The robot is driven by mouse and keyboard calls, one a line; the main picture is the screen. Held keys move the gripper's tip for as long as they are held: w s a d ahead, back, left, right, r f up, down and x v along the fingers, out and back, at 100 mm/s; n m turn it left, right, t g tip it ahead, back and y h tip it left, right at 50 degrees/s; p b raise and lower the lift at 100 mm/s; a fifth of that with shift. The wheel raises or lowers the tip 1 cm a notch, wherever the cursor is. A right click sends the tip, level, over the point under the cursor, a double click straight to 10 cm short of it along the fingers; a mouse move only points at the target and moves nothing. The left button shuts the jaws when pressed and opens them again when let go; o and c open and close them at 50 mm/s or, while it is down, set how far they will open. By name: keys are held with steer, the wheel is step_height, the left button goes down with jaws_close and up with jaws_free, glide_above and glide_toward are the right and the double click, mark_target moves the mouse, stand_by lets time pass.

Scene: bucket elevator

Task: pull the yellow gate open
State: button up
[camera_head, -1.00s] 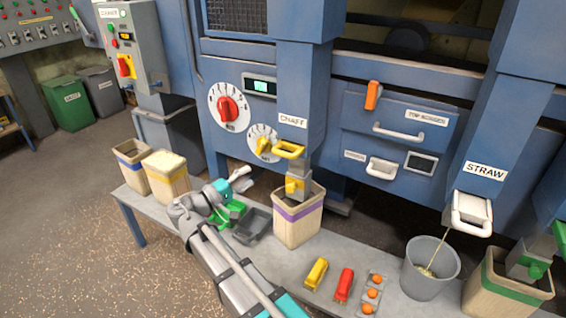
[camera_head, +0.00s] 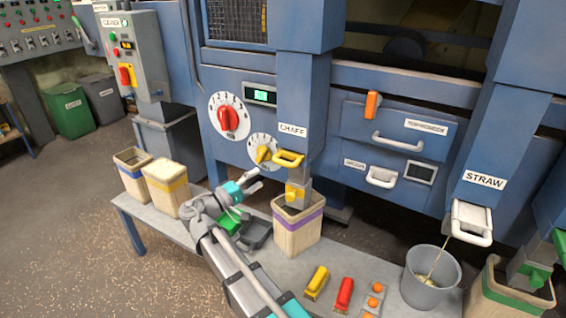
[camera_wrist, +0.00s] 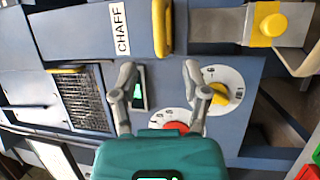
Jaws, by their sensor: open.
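The yellow gate handle (camera_head: 289,159) sticks out of the blue chute marked CHAFF. Below it is a grey spout with a yellow block (camera_head: 293,194), above a wooden bin. In the wrist view the yellow handle (camera_wrist: 162,28) is at the top centre, beyond my fingertips, and the yellow block (camera_wrist: 268,27) is at the upper right. My gripper (camera_head: 255,181) is open and empty, to the left of and lower than the handle in the head view, apart from it. In the wrist view my gripper (camera_wrist: 159,72) has its fingers spread wide with nothing between them.
A wooden bin with a purple band (camera_head: 298,228) stands under the spout. A yellow dial (camera_head: 262,152) and a red dial (camera_head: 228,119) are left of the chute. The grey bench (camera_head: 325,262) also carries a yellow tool (camera_head: 316,282), a red tool (camera_head: 344,292) and a bucket (camera_head: 430,275).

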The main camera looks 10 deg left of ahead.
mark_target(283, 161)
steer(key=p+x, duration=0.1)
steer(key=x, duration=0.9)
jaws_close()
stand_by(0.4)
